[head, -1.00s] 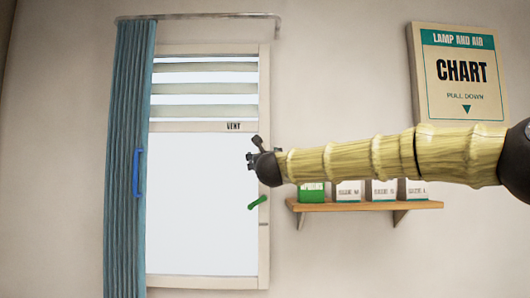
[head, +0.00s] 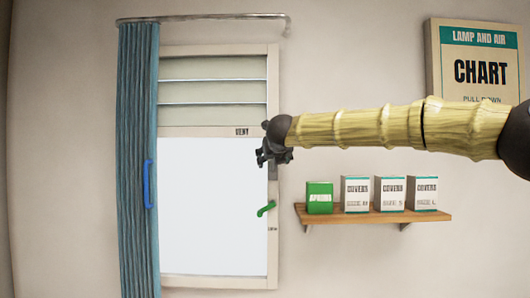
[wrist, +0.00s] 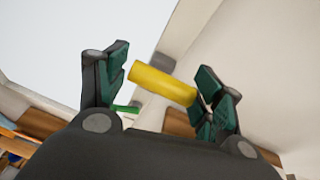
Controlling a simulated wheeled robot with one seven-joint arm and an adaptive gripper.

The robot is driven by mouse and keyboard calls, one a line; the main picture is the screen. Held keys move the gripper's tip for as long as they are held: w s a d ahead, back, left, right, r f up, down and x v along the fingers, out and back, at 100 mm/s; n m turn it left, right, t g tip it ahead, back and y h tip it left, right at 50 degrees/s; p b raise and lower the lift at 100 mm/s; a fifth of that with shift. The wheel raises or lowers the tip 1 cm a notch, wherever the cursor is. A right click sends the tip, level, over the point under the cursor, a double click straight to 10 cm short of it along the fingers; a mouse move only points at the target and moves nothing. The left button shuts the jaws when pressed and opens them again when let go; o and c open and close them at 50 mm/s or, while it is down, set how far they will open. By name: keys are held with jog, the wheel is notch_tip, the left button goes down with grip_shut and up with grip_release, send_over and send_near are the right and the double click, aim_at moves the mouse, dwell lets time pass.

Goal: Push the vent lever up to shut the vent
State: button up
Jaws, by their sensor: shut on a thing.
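My gripper (head: 273,153) is at the right side of the window frame, just below the label's height. In the wrist view, the yellow vent lever (wrist: 160,83) lies between the two fingers of my gripper (wrist: 164,70), which is shut on it. The lever is hidden behind my gripper in the head view.
A green handle (head: 266,209) is on the frame below my gripper. A shelf (head: 375,216) with a green box (head: 319,197) and several white boxes is at the right. A blue-green curtain (head: 137,120) with a blue handle (head: 149,185) hangs at the left. A chart (head: 480,65) is at upper right.

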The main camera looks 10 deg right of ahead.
jog(key=shift+w+d+r+g+p, duration=0.35)
jog(key=shift+w+r+g+p, duration=0.15)
jog(key=shift+g, duration=0.6)
jog(key=shift+r, duration=0.2)
jog(key=o, duration=1.1)
jog(key=shift+o, duration=1.1)
jog(key=shift+w+d+f, duration=0.15)
jog(key=shift+w+d, duration=0.1)
jog(key=shift+s+a, duration=0.2)
jog(key=shift+a, duration=0.05)
jog(key=v, duration=1.2)
jog(key=shift+r, duration=0.25)
